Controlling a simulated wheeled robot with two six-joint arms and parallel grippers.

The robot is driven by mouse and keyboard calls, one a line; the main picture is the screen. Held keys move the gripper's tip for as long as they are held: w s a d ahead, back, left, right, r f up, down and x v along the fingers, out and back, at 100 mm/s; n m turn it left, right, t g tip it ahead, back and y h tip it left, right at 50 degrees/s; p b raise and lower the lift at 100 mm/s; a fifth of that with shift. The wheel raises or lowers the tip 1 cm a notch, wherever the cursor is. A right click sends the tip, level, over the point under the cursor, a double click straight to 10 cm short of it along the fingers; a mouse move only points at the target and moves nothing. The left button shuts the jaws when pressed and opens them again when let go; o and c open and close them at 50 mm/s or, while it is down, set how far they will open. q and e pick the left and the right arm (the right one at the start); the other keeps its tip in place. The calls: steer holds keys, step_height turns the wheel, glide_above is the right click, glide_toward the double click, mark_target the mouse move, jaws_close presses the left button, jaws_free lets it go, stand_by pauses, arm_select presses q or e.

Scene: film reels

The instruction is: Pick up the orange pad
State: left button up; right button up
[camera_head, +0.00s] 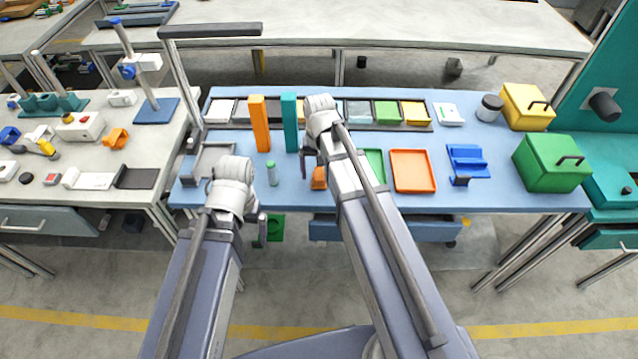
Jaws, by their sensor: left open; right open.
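A small orange piece (319,178), perhaps the orange pad, lies on the blue worktop, partly hidden by my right arm. My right gripper (308,160) is open just above and left of it in the picture; I cannot tell if they touch. My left gripper (260,228) is open near the table's front edge, mostly hidden by its own wrist. An orange tray (413,170) lies flat right of my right arm. A tall orange block (259,123) stands upright at the left.
A teal block (290,122) stands beside the orange block, with a green-capped bottle (272,174) in front. A row of bins runs along the back. A green tray (375,163), blue holder (467,161) and green box (552,163) stand right. An overhead bar (210,30) rises at left.

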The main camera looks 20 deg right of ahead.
steer(key=shift+f, duration=0.7)
steer(key=shift+r, duration=0.1)
jaws_close()
